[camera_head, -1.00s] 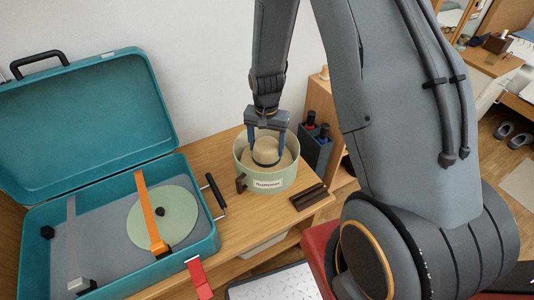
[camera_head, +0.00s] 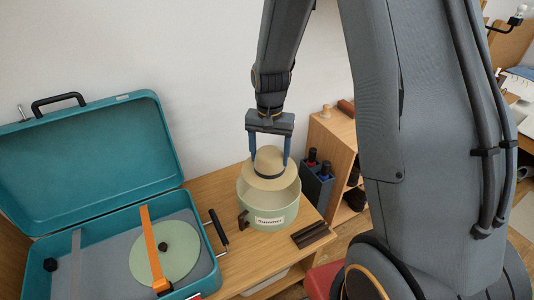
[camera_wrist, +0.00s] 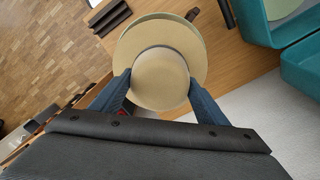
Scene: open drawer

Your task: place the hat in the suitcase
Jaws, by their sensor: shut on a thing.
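A tan hat (camera_head: 269,178) with a dark band is held by my gripper (camera_head: 270,160), whose two blue fingers close on its crown from either side. The hat is just above the round pale green box (camera_head: 268,214), its brim at about the box's rim. The hat (camera_wrist: 160,78) also shows between the fingers of my gripper (camera_wrist: 160,88) in the wrist view, covering most of the box. The teal suitcase (camera_head: 210,262) stands open at the left, lid back. Inside it are a pale green disc (camera_head: 183,254), an orange strap (camera_head: 149,240) and a grey strap (camera_head: 76,262).
The wooden top (camera_head: 262,262) in front of the box is clear.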

